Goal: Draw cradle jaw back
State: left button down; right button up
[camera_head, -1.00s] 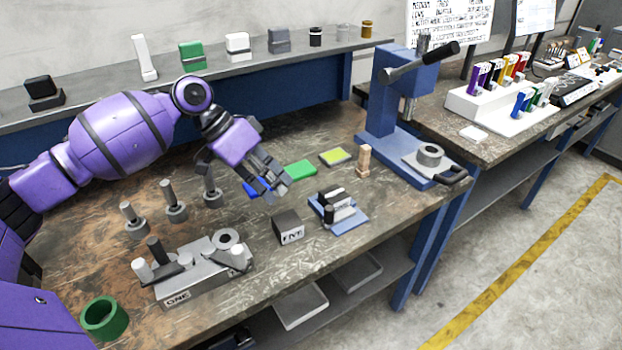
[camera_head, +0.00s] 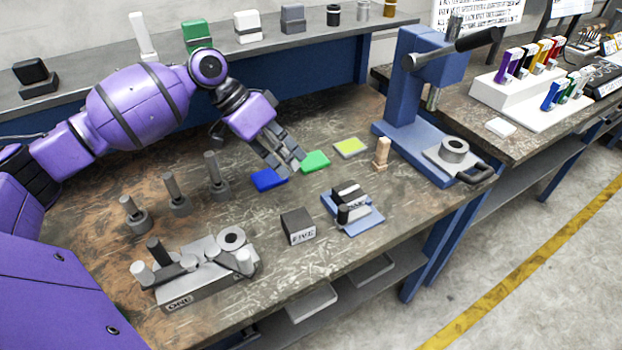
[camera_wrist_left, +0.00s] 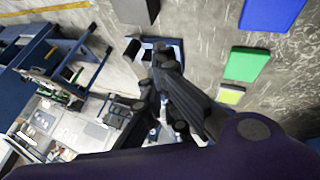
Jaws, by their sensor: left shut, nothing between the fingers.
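A small cradle-like fixture stands on the workbench, with a blue base (camera_head: 368,220) and a dark and white jaw block (camera_head: 349,194) on top. A short dark upright knob (camera_head: 343,214) is at its front left. I cannot tell for sure which part is the cradle jaw. My left gripper (camera_head: 290,168) is shut and empty, apart from the fixture, behind and left of it near the blue and green pads. In the left wrist view, its dark fingers (camera_wrist_left: 165,90) partly cover the fixture. My right gripper is not in view.
A dark block labelled FIVE (camera_head: 298,226) stands left of the fixture. Blue (camera_head: 268,180), green (camera_head: 314,161) and yellow-topped (camera_head: 351,147) pads lie behind. A wooden peg (camera_head: 382,153) and a blue press (camera_head: 410,90) stand to the right. A grey ONE fixture (camera_head: 190,285) is front left.

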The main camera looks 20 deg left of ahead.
pick_arm(q)
jog(key=x, duration=0.8)
jog(key=shift+d+f, duration=0.15)
jog(key=shift+d, duration=0.1)
jog(key=d, duration=0.1)
jog(key=s+d+p, duration=0.1)
jog(key=d, duration=0.1)
jog(key=shift+f, duration=0.15)
jog(key=shift+s+d+p, duration=0.2)
jog(key=shift+d+p, duration=0.1)
jog(key=shift+s+d+f, duration=0.1)
jog(key=shift+d+f, duration=0.05)
jog(key=shift+f, duration=0.05)
